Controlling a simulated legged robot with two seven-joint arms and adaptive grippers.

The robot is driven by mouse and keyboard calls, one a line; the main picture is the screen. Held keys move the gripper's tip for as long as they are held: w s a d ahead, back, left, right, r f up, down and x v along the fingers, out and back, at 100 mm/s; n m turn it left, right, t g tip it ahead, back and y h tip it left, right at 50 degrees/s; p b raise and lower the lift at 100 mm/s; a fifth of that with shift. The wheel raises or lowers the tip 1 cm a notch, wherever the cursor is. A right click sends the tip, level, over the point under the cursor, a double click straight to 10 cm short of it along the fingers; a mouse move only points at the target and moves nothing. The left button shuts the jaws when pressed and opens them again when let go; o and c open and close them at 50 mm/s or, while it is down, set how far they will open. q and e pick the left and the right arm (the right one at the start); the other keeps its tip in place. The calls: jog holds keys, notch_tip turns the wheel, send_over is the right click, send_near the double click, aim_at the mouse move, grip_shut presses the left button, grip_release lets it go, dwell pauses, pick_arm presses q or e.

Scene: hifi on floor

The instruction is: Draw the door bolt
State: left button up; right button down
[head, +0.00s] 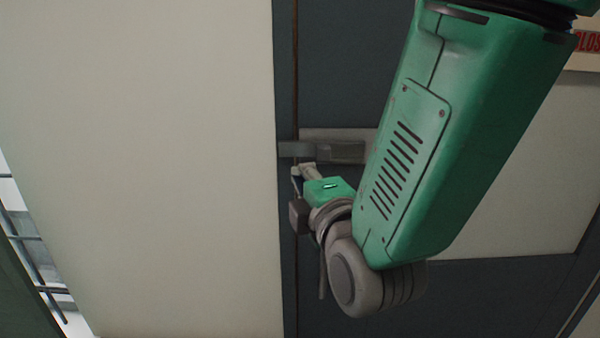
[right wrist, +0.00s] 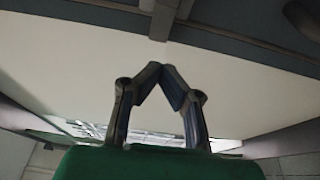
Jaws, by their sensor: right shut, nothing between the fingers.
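The door bolt (head: 340,151) is a grey metal bar on a lighter plate, mounted on the dark door (head: 450,290). Its left end reaches across the narrow vertical gap onto the dark frame strip (head: 285,80). My right gripper (head: 301,171) is shut and empty, just below the bolt's left part in the head view; I cannot tell whether it touches it. In the right wrist view its fingertips (right wrist: 166,69) meet in a point, and a dark bracket-like part shows beyond them at the top. My forearm hides what lies right of the bolt. My left gripper is not in view.
A broad pale wall panel (head: 140,150) fills the left side. Dark rails (head: 25,238) stand at the lower left edge. A sign with red lettering (head: 588,41) is partly visible at the upper right. The space left of the gripper looks clear.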

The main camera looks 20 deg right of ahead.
aim_at(304, 152)
jog(key=w, duration=0.4)
jog(key=w+p, duration=0.1)
jog(key=w, duration=0.2)
jog(key=shift+w+a+p, duration=0.2)
jog(key=shift+w+p, duration=0.1)
jog(key=shift+w, duration=0.1)
jog(key=d, duration=0.1)
jog(key=s+d, duration=0.1)
jog(key=d, duration=0.1)
jog(key=shift+d+p, duration=0.15)
jog(key=shift+p, duration=0.25)
jog(key=shift+s+d, duration=0.2)
jog(key=shift+d, duration=0.2)
jog(key=d, duration=0.2)
jog(key=s+d, duration=0.1)
jog(key=d, duration=0.1)
jog(key=shift+s+d+b, duration=0.15)
jog(key=shift+d+b, duration=0.15)
jog(key=shift+b, duration=0.1)
